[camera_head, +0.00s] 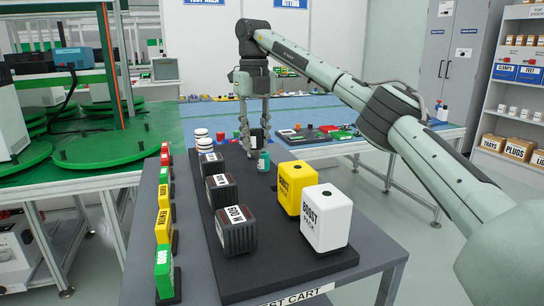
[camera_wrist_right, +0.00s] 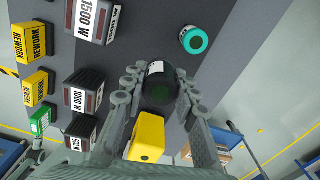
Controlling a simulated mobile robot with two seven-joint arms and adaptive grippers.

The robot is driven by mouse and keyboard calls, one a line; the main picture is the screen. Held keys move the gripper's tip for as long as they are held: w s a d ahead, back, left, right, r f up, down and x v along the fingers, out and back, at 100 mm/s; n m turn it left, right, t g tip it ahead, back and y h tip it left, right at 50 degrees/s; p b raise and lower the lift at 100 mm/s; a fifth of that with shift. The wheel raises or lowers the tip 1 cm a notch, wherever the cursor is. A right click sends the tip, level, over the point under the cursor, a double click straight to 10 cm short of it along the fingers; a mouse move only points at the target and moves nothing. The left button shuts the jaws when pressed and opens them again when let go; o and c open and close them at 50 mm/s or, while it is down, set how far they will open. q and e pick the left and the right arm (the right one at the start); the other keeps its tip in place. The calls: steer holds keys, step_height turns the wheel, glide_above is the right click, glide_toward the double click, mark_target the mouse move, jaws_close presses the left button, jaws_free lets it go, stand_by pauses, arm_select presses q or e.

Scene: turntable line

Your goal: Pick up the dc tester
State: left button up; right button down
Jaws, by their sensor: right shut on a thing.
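My right gripper (camera_head: 256,116) reaches down over the back of the dark board on the test cart. In the right wrist view its fingers (camera_wrist_right: 158,88) are closed around a dark, rounded thing (camera_wrist_right: 160,90) with a white label, likely the dc tester. The label is too small to read. In the head view the dark thing (camera_head: 258,138) shows between the fingertips, just behind a small teal-and-white cylinder (camera_head: 263,161). I cannot tell whether it touches the board. The teal cylinder stands apart from the fingers in the wrist view (camera_wrist_right: 194,40). My left gripper is out of view.
Yellow (camera_head: 297,187) and white (camera_head: 326,217) boost packs stand at the board's right. Black watt-labelled boxes (camera_head: 236,230) line its left, with white discs (camera_head: 203,139) behind. Coloured label blocks (camera_head: 164,271) line the cart's left edge. Green turntables (camera_head: 25,165) stand at left.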

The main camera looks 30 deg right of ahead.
steer(key=shift+w+a+r, duration=0.25)
steer(key=shift+w+r, duration=0.3)
steer(key=shift+w, duration=0.25)
steer(key=shift+w+a+r, duration=0.25)
steer(key=shift+w+r, duration=0.25)
steer(key=shift+w, duration=0.3)
steer(key=shift+w+a+r, duration=0.25)
steer(key=shift+w+r, duration=0.3)
steer(key=shift+w, duration=0.25)
